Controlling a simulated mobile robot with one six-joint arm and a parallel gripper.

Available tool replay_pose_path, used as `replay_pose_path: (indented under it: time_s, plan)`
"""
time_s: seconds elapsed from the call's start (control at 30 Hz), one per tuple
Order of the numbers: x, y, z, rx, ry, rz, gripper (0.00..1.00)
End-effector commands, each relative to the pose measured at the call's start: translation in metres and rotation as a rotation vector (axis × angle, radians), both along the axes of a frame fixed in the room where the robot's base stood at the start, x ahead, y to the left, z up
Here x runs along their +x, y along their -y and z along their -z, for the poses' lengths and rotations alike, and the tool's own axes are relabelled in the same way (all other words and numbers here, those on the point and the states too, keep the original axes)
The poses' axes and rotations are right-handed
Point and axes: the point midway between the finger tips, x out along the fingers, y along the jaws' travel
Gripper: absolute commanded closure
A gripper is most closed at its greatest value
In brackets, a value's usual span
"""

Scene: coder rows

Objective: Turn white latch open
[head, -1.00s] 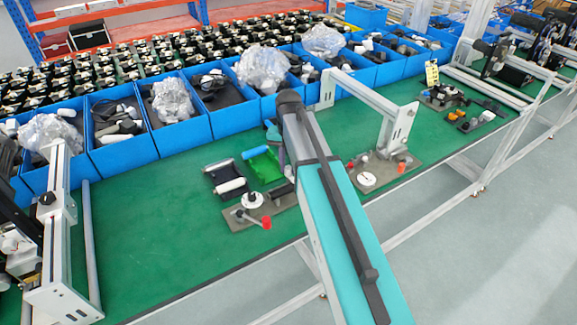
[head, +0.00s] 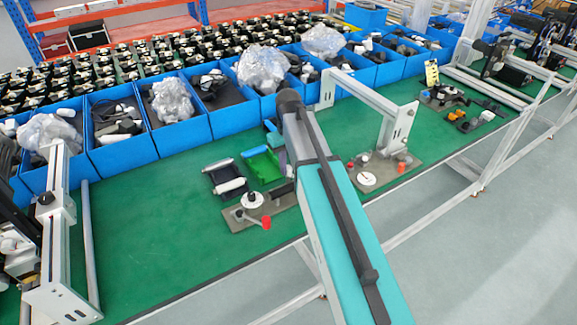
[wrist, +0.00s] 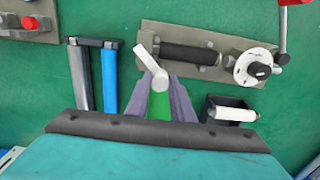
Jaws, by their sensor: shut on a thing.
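The white latch (wrist: 152,66) is a small angled white handle at the left end of a black cylinder (wrist: 190,54) on a grey plate in the wrist view. My gripper (wrist: 158,92) is shut on the latch, with its purple-grey fingers on either side of the latch's lower part. Green shows between the fingers. In the head view my arm hides the latch and most of the gripper.
Right of the gripper are a black holder with a white roller (wrist: 235,113) and a white dial (wrist: 252,68). A grey-and-blue bracket (wrist: 108,75) stands to the left. Blue bins (head: 180,118) line the back. Green tabletop (head: 165,235) is bare at the front left.

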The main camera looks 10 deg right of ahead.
Motion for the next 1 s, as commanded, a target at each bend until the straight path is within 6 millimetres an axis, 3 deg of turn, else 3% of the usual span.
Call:
replay_pose_path:
  time_s: [0.6,1.0]
  plan:
    - [0.0001,0.0004,0.0001,-0.003,0.000,-0.550,1.00]
    - [0.0001,0.0000,0.0000,-0.002,0.000,-0.774,1.00]
